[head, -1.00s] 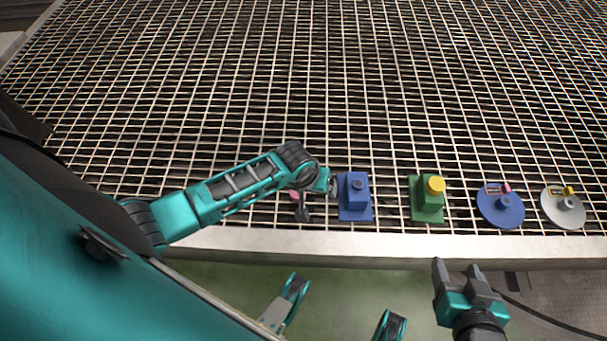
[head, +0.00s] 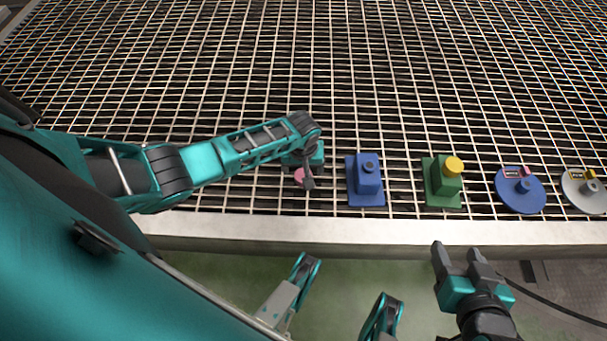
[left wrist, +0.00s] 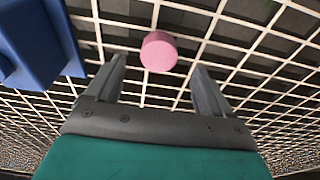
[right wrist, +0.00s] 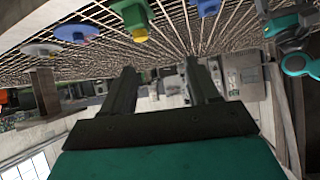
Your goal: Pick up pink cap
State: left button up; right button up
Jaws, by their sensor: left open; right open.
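The pink cap (left wrist: 159,51) is a small round disc on the wire grating. In the left wrist view it sits just beyond and between the fingertips of my left gripper (left wrist: 158,72), which is open and empty. In the head view the cap (head: 300,177) is partly hidden by my left gripper (head: 307,176), which is over it. My right gripper (head: 459,250) is open and empty in front of the grating's front edge, far from the cap. It also shows in the right wrist view (right wrist: 163,75).
A blue block (head: 367,183) stands close right of the cap. Further right are a green block with a yellow top (head: 442,184), a blue disc (head: 519,192) and a grey disc (head: 582,192). The grating (head: 330,70) behind is clear.

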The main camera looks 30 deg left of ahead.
aim_at(303, 176)
pick_arm(q)
jog(key=f+b, duration=0.2)
jog(key=f, duration=0.1)
jog(key=f+b, duration=0.1)
jog(key=shift+w+f, duration=0.3)
jog(key=c, duration=1.1)
